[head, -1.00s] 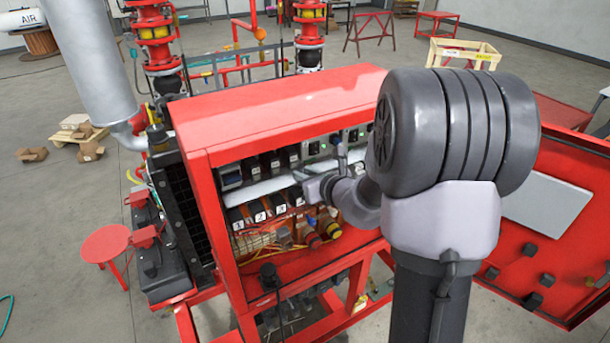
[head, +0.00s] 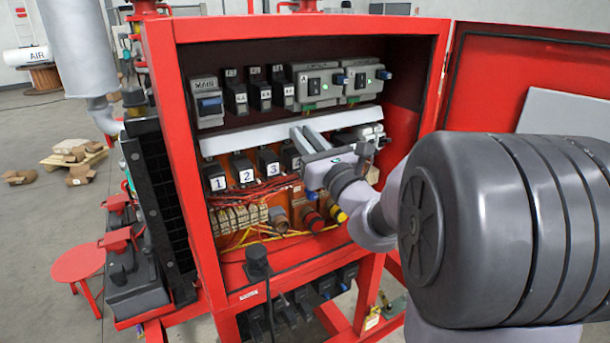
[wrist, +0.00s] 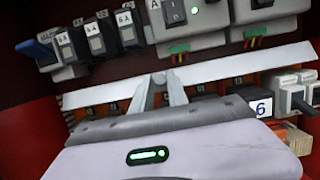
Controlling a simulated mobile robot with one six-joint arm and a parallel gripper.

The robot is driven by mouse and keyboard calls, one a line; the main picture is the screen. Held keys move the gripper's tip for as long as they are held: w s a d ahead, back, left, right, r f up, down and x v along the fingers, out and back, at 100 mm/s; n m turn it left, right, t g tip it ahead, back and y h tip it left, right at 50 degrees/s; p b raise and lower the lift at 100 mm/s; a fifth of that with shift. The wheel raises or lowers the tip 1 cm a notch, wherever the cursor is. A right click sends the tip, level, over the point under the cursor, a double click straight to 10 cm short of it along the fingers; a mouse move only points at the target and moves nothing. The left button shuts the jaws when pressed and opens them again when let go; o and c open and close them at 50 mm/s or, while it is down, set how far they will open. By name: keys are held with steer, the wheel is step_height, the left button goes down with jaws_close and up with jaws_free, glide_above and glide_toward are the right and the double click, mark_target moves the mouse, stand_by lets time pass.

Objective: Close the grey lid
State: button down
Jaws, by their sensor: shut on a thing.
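The grey lid (head: 245,138) is a long, pale strip running across the cabinet between the upper and lower rows of devices. It also shows in the wrist view (wrist: 235,69), slanting across behind my fingers. My gripper (head: 304,131) reaches into the cabinet from the right, with its two fingers close together at the strip. In the wrist view the fingertips (wrist: 168,79) meet the strip near its middle, and the gripper is shut on it. The fingers hide a short part of the strip and what exactly lies between them.
Switches and breakers (head: 260,92) sit above the strip. Numbered black blocks (head: 242,168) and loose wires (head: 250,200) sit below it. The red cabinet frame (head: 180,180) surrounds the opening, and its open door (head: 490,85) stands at the right.

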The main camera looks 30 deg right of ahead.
steer(key=f+t+b, duration=0.1)
steer(key=t+b, duration=0.1)
steer(key=b, duration=0.2)
steer(key=w+f+t+b, duration=0.1)
steer(key=b, duration=0.4)
steer(key=t+b, duration=0.2)
steer(key=b, duration=0.2)
steer(key=shift+w+f+t+b, duration=0.15)
steer(key=shift+f+t+b, duration=0.15)
steer(key=shift+f+b, duration=0.1)
steer(key=shift+r, duration=0.25)
steer(key=c, duration=1.5)
jaws_free()
steer(key=shift+w, duration=0.15)
steer(key=shift+o, duration=0.8)
steer(key=shift+w+f, duration=0.15)
